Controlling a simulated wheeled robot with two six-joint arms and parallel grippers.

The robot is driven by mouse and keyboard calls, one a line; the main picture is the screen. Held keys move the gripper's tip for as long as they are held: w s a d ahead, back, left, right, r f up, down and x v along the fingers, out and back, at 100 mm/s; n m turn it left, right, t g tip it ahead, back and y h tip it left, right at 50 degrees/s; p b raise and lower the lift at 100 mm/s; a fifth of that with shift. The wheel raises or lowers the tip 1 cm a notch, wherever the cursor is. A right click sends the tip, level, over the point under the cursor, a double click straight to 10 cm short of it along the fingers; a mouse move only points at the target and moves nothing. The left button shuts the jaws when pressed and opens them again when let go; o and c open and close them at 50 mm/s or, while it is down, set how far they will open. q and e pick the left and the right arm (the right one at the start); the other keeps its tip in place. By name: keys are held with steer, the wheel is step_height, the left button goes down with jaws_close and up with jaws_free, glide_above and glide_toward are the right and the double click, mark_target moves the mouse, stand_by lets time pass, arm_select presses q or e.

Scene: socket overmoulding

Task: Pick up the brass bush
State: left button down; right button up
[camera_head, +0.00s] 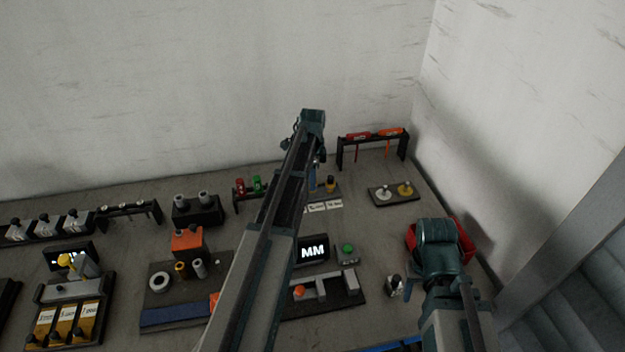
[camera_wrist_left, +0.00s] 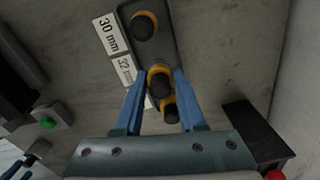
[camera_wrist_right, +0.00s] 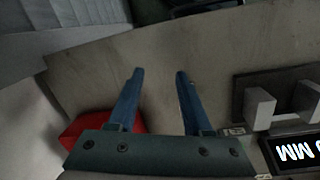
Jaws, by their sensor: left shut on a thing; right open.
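In the left wrist view, a dark rack (camera_wrist_left: 153,48) holds brass bushes with black knobs or pegs through them, beside white size labels (camera_wrist_left: 107,32) reading 30 mm and 32 mm. My left gripper (camera_wrist_left: 160,86) is shut on the middle brass bush (camera_wrist_left: 157,70), one finger on each side. Another bush (camera_wrist_left: 144,22) is further up the rack, and one (camera_wrist_left: 172,107) sits close below, between the fingers. In the head view, my left arm covers most of the rack; one bush (camera_head: 330,184) shows beside it.
A red bin (camera_head: 466,240) is by my right wrist. A display reading MM (camera_head: 312,251) and a green button (camera_head: 348,248) are nearer. Fixtures fill the left.

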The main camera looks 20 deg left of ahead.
arm_select(q)
steer(key=shift+r+p, duration=0.4)
steer(key=shift+r, duration=0.3)
arm_select(e)
steer(key=shift+r, duration=0.7)
arm_select(q)
steer(key=shift+r+p, duration=0.4)
steer(key=shift+r, duration=0.05)
arm_select(e)
steer(key=shift+r, duration=0.4)
arm_select(q)
steer(key=s+d, duration=0.2)
steer(key=s, duration=0.5)
steer(key=s+d+r+p, duration=0.1)
steer(key=s+d, duration=0.1)
steer(key=s, duration=0.6)
steer(key=shift+s+d, duration=0.15)
steer(key=shift+d, duration=0.2)
arm_select(e)
steer(key=shift+r, duration=0.6)
arm_select(q)
steer(key=shift+r, duration=0.1)
arm_select(e)
steer(key=shift+r, duration=0.1)
